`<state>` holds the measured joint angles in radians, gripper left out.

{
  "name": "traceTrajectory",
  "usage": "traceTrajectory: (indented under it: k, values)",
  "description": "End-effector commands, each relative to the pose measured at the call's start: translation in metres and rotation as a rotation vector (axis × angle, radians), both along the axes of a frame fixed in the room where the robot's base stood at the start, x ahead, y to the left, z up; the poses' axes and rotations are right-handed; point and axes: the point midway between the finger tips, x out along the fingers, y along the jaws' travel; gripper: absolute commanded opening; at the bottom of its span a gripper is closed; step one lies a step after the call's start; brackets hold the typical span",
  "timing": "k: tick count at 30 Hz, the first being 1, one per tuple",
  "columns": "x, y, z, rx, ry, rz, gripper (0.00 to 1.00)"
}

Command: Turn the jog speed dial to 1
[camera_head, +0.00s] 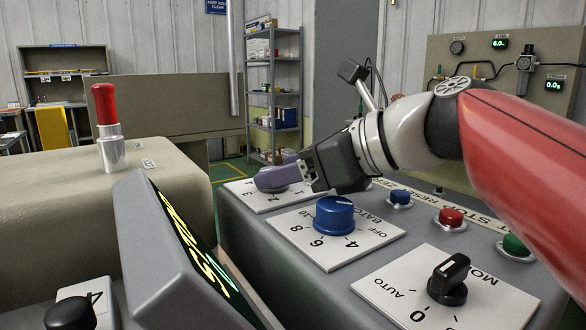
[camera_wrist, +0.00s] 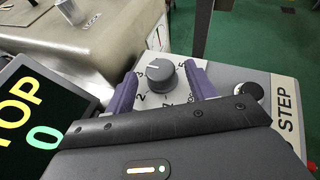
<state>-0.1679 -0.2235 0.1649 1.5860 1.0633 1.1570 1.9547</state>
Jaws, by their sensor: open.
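The jog speed dial seems to be the grey round knob (camera_wrist: 160,74) on a white numbered plate (camera_wrist: 150,101) in the wrist view. A pale mark shows on the knob's top, but I cannot tell which number it points at. My gripper (camera_wrist: 162,69) is open, with one purple finger on each side of the knob; I cannot tell whether they touch it. In the head view my gripper (camera_head: 279,177) is over the far plate (camera_head: 240,189) and hides most of the knob.
A blue knob (camera_head: 335,214) and a black selector (camera_head: 448,279) sit nearer on the console. Blue (camera_head: 400,197), red (camera_head: 451,216) and green (camera_head: 514,244) buttons line its right side. A tilted display (camera_head: 185,245) stands left, beside a beige machine with a red-topped post (camera_head: 106,108).

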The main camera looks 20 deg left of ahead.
Motion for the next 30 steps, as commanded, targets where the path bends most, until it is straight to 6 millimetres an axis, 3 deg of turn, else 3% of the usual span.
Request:
traceTrajectory:
  k: [4, 12, 22, 30]
  values:
    - [0.0020, 0.0099, -0.0043, 0.000, 0.000, 0.001, 0.55]
    - [0.0025, 0.0114, -0.0050, 0.000, 0.000, -0.001, 0.55]
    - [0.0025, 0.0112, -0.0047, 0.000, 0.000, -0.001, 0.13]
    - [0.0035, 0.0110, -0.0047, -0.001, -0.001, 0.031, 0.11]
